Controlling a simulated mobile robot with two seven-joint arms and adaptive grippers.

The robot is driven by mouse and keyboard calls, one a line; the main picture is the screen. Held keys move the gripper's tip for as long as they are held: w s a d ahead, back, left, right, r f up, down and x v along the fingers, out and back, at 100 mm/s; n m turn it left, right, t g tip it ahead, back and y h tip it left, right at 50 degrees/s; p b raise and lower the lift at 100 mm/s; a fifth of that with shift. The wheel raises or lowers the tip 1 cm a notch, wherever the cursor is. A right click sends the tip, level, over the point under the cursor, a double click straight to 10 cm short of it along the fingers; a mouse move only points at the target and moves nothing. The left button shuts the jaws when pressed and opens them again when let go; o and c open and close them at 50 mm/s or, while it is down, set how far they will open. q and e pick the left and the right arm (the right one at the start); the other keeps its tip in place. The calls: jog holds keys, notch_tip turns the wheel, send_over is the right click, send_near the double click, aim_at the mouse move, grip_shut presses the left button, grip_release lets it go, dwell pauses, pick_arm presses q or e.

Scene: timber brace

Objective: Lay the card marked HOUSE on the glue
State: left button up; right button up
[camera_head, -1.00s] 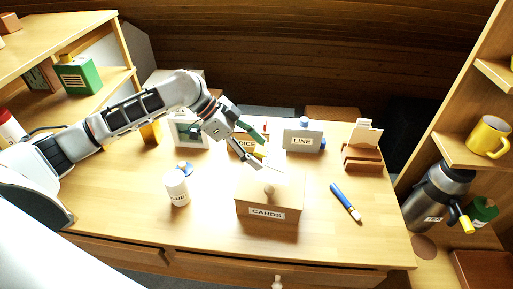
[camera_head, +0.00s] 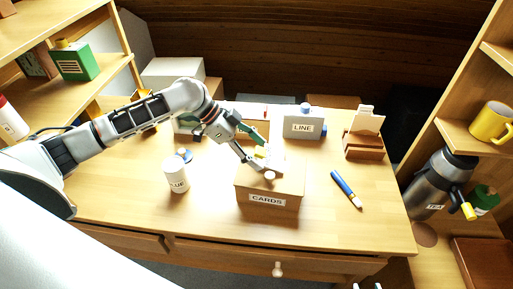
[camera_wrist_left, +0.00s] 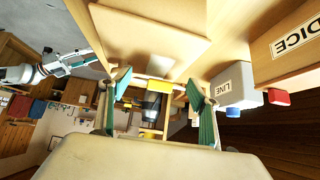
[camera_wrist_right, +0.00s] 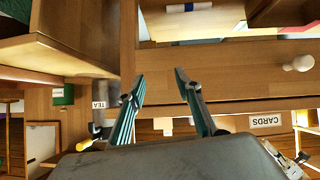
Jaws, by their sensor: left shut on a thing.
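My left gripper (camera_head: 260,157) is over the back of the wooden box labelled CARDS (camera_head: 267,200). It is shut on what looks like a thin pale card (camera_head: 274,162), with a yellow bit at the fingertips. In the left wrist view a pale edge spans the fingers, with the yellow bit (camera_wrist_left: 158,86) between them. No HOUSE marking is legible. A white glue bottle (camera_head: 177,176) stands left of the box; no spread glue can be made out. My right gripper (camera_wrist_right: 160,73) is open and empty in front of the desk drawers.
A grey LINE box (camera_head: 303,125) and a wooden card holder (camera_head: 363,147) stand at the back. A blue brush (camera_head: 346,189) lies right of the CARDS box. A TEA flask (camera_head: 437,185) and yellow mug (camera_head: 491,122) are far right. The front left desktop is clear.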

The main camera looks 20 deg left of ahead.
pick_arm(q)
jog(key=shift+f, duration=0.2)
jog(key=o, duration=1)
jog(key=v, duration=1.2)
